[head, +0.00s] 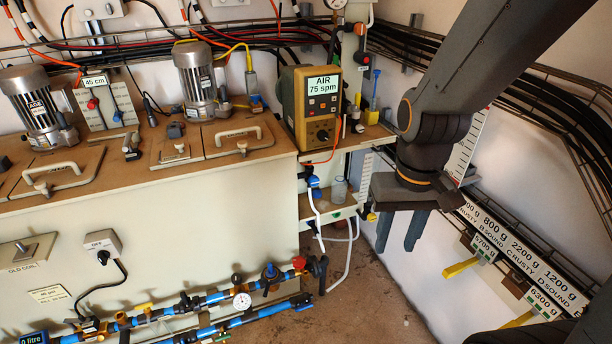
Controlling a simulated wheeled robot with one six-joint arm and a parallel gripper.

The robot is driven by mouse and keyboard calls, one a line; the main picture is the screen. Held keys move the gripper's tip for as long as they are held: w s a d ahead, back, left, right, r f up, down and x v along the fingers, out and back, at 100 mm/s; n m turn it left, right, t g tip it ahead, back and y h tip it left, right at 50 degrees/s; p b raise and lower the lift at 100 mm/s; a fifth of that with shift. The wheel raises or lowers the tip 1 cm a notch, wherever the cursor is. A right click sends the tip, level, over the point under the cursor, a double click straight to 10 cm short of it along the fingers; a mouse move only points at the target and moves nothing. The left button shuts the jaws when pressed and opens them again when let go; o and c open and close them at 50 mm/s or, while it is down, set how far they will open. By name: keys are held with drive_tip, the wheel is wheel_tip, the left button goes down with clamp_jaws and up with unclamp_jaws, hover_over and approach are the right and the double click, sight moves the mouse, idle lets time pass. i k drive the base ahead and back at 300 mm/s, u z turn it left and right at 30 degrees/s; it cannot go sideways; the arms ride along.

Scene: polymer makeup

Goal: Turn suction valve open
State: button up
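No part in view carries a readable suction valve label, so I cannot tell for sure which valve it is. A small blue valve (313,181) sits on the clear tubing at the left edge of the shelf below the dosing pump (310,105), whose display reads AIR 75 spm.
A clear beaker (339,189) stands on the lower shelf. The tank top (120,165) with handled lids and motors fills the left. Floor (370,305) below my gripper is clear.

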sight(314, 181)
drive_tip(key=z, duration=1.15)
drive_tip(key=k, duration=0.7)
drive_tip(key=u, duration=1.15)
